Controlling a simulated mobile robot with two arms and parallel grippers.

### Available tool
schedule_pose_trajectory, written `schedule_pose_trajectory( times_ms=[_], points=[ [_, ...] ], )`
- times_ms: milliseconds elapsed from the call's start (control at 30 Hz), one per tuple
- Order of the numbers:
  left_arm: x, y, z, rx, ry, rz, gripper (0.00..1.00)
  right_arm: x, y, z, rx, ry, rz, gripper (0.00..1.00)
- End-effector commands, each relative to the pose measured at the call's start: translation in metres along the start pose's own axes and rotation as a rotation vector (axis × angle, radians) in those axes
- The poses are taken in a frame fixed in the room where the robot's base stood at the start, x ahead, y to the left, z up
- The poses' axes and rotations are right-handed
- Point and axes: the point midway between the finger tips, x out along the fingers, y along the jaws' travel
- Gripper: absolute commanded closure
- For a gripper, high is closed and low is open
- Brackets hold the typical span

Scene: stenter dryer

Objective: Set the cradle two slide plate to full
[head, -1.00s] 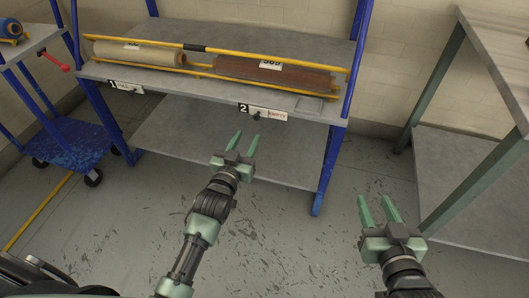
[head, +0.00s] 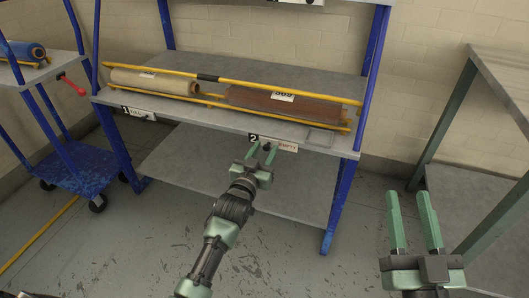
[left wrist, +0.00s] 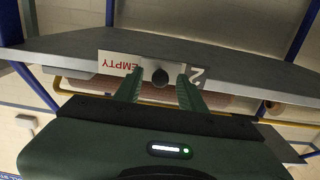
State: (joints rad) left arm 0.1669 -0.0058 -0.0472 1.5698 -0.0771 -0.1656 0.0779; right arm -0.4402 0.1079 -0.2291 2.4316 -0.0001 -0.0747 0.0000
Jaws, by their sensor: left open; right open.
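The cradle two slide plate (head: 285,145) is on the front edge of the rack shelf, below the brown roll. It carries a "2" and red lettering reading EMPTY. In the left wrist view the plate (left wrist: 116,64) appears upside down with a dark round knob (left wrist: 160,77) on it. My left gripper (head: 262,155) is open at the plate, and in the wrist view its fingers (left wrist: 160,88) stand on either side of the knob, with no clear contact. My right gripper (head: 412,222) is open and empty at the lower right, away from the rack.
Cradle one's plate (head: 139,113) is further left on the same shelf edge. A tan roll (head: 155,82) and a brown roll (head: 285,103) lie between yellow rails above. A blue cart (head: 75,170) stands left and a grey table (head: 505,75) right.

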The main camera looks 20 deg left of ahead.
Motion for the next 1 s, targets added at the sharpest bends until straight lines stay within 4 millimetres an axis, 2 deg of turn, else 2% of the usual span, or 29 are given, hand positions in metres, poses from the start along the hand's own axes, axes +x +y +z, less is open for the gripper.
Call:
schedule_pose_trajectory(
  times_ms=[200,233,367,400,1000],
  points=[
    [0.0003,0.0001,0.0002,0.0,-0.001,0.0,0.6,0.0001,-0.0001,-0.0007,0.0,0.003,0.0,0.6],
    [0.0003,0.0001,0.0002,0.0,-0.001,0.0,0.62,0.0001,-0.0001,-0.0007,0.0,0.003,0.0,0.6],
    [0.0002,0.0001,0.0003,0.0,-0.001,0.0,0.98,0.0001,-0.0001,-0.0006,0.0,0.002,0.0,0.6],
    [0.0001,0.0001,0.0003,0.0,-0.001,0.0,1.0,0.0002,-0.0001,-0.0005,0.0,0.002,0.0,0.6],
    [-0.0001,-0.0001,0.0008,0.0,-0.002,0.0,1.0,0.0002,0.0002,-0.0003,0.0,0.002,0.001,0.6]
  ],
)
